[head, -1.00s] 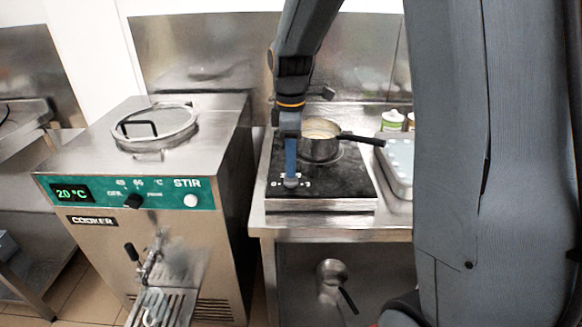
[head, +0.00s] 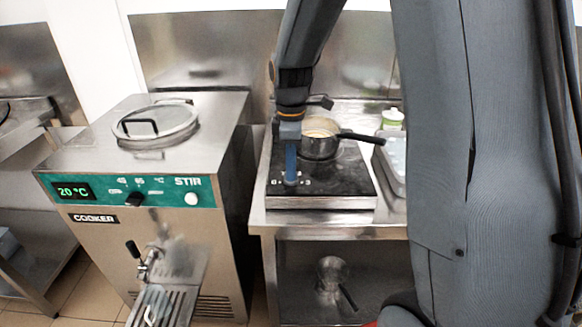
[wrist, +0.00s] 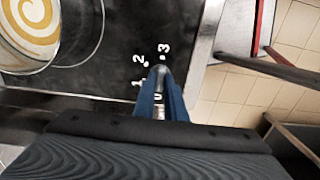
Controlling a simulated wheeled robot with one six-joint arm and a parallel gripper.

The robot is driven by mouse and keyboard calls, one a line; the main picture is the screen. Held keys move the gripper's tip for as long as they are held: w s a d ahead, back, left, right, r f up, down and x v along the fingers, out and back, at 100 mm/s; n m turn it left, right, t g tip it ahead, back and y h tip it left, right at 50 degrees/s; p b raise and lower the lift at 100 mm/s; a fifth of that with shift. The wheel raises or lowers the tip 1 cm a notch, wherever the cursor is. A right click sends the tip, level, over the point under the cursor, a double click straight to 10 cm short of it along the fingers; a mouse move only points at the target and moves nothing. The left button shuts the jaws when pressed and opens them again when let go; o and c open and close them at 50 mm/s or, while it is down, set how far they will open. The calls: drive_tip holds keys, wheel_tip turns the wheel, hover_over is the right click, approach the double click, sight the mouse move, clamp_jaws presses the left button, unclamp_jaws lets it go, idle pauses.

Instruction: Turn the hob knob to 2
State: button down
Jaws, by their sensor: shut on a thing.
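The hob (head: 340,178) is a flat black plate on the steel bench, with a knob at its front left corner. In the wrist view the grey knob (wrist: 161,72) shows between my blue fingertips, with white marks 1, 2 (wrist: 138,59) and 3 (wrist: 165,48) beside it. My gripper (head: 291,181) points down over the front of the hob and is shut on the knob; it also shows in the wrist view (wrist: 162,90). The fingers hide much of the knob, and I cannot tell which number it points to.
A saucepan (head: 319,147) with pale contents stands on the hob behind my gripper, its black handle pointing right. A steel cooker (head: 95,219) with a green panel stands to the left. Another pan (head: 332,272) sits on the lower shelf.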

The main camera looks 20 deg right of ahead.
drive_tip(key=shift+m, duration=0.3)
drive_tip(key=m+p, duration=0.2)
drive_tip(key=m, duration=0.2)
drive_tip(key=shift+m, duration=0.3)
drive_tip(key=m+p, duration=0.2)
drive_tip(key=m, duration=0.4)
drive_tip(key=m+p, duration=0.1)
drive_tip(key=m, duration=0.5)
drive_tip(key=shift+m, duration=0.4)
drive_tip(key=m+p, duration=0.1)
drive_tip(key=m, duration=0.4)
drive_tip(key=shift+m, duration=0.4)
drive_tip(key=c, duration=1.8)
unclamp_jaws()
